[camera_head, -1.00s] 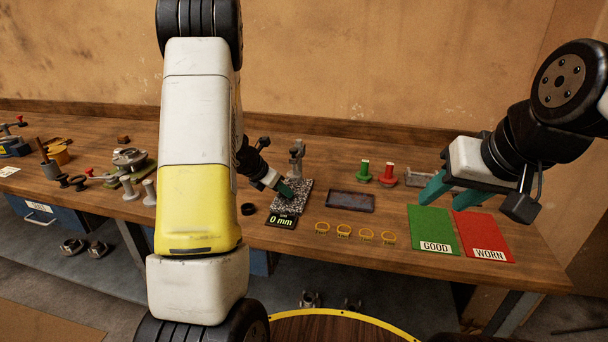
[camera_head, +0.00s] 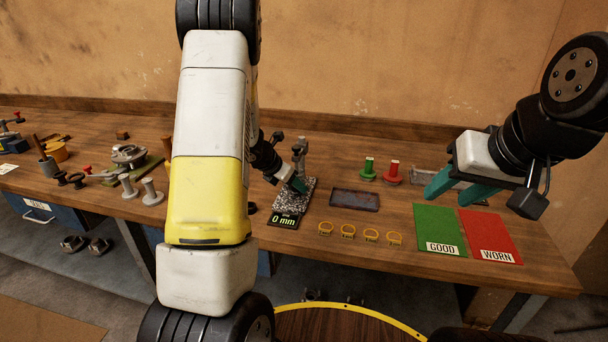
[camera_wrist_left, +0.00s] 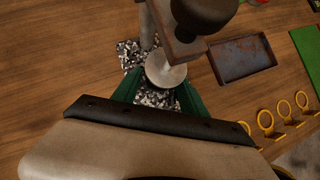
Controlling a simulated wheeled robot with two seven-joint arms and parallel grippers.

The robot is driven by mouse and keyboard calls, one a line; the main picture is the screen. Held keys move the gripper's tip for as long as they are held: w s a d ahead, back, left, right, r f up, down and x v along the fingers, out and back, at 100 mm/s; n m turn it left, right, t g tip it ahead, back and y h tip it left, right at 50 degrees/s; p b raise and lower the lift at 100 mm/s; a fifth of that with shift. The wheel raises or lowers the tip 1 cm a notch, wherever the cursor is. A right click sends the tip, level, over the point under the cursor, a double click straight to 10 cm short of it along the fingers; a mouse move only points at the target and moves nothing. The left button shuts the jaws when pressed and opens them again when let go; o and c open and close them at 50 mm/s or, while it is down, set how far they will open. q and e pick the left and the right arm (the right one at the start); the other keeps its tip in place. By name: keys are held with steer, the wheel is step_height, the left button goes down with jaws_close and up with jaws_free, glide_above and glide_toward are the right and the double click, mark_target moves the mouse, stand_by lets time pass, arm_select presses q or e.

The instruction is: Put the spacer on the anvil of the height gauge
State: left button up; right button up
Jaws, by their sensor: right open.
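The height gauge shows a speckled base (camera_head: 291,203), an upright post (camera_head: 302,148) and a display (camera_head: 285,220) reading 0 mm. My left gripper (camera_head: 298,186) is low over the base. In the left wrist view its green fingers (camera_wrist_left: 158,88) stand apart, with a pale round disc (camera_wrist_left: 165,72) beyond and between their tips. I cannot tell whether this disc is the anvil or a part on it. A small dark round piece (camera_head: 252,208), possibly the spacer, is mostly hidden by my left arm. My right gripper (camera_head: 455,188) is open and empty above the green mat's back edge.
A dark shallow tray (camera_head: 355,200) lies right of the gauge, with several yellow rings (camera_head: 348,231) in front. Green (camera_head: 368,170) and red (camera_head: 392,174) pegged pieces stand behind. The GOOD (camera_head: 438,228) and WORN (camera_head: 488,232) mats lie at the right.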

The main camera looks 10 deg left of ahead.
arm_select(q)
steer(key=shift+o, duration=0.3)
steer(key=shift+r, duration=0.25)
steer(key=v, duration=1.1)
steer(key=s+d+r+m+h, duration=0.2)
steer(key=s+d+r+m, duration=0.6)
steer(key=s+r+m, duration=0.4)
steer(key=s+r+m+y, duration=0.1)
steer(key=s+m+y, duration=0.1)
steer(key=s+m, duration=0.5)
steer(key=s+d+r+m+y, duration=0.1)
steer(key=s+r+m, duration=0.1)
steer(key=s+m, duration=0.5)
steer(key=m, duration=0.4)
steer(key=shift+s+r+y, duration=0.25)
steer(key=shift+y, duration=0.15)
